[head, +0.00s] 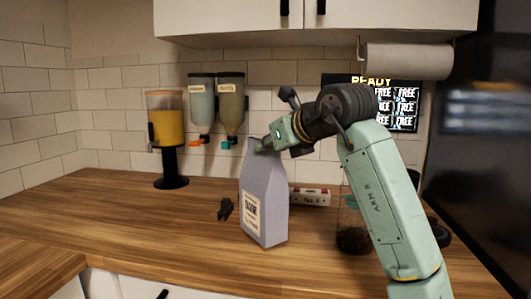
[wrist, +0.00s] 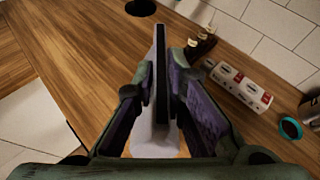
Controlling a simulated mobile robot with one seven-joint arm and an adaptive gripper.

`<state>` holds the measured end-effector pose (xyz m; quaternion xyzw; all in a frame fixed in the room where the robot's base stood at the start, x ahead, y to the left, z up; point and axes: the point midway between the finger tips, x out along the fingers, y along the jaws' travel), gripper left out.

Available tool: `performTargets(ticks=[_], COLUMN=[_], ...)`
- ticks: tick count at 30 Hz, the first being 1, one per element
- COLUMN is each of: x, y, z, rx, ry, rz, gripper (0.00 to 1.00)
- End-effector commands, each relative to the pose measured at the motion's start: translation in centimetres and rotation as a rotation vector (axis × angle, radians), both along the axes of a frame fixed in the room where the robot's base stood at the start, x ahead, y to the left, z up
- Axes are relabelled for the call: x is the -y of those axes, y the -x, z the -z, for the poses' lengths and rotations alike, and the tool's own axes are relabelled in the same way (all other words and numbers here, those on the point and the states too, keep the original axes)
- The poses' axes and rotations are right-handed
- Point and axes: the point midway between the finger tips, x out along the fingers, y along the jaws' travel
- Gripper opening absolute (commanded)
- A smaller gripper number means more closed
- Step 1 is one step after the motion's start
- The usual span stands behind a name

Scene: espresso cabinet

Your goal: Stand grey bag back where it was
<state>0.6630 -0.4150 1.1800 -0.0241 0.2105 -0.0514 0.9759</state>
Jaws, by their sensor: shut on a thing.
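The grey bag (head: 264,205), with a pale label on its front, is upright at the middle of the wooden counter. My gripper (head: 268,144) is shut on its narrow top edge from the right. In the wrist view the bag (wrist: 158,143) lies between the two fingers of my gripper (wrist: 160,85), with its top seam running along the middle. The bag's base looks at or very near the counter; I cannot tell whether it touches. The bag's far side is hidden.
A yellow-filled dispenser (head: 167,125) stands behind left. The counter's left front (head: 130,225) is clear.

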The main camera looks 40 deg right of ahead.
Motion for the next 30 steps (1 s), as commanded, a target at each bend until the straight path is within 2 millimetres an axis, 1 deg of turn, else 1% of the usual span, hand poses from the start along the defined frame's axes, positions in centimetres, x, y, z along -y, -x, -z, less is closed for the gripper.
performTargets(ticks=[1,3,7,9,13,16,25,29,30], x=[0.5,1.1,1.7,1.8,1.8,1.7,1.7,1.7,1.7], y=[-1.0,-1.9,-2.7,-2.8,-2.7,-2.7,-2.7,-2.7,-2.7], z=[-0.3,-0.1,0.2,0.7,2.5,3.4,3.8,4.3,4.2], rx=[0.001,0.001,0.002,0.002,0.002,0.002,0.002,0.002,0.000], ry=[-0.002,-0.002,0.001,0.000,-0.001,0.000,0.001,0.001,0.001], rz=[-0.001,-0.002,-0.001,-0.001,-0.001,-0.001,0.000,-0.001,0.000], gripper=[0.00,0.00,0.00,0.00,0.00,0.00,0.00,0.00,0.14])
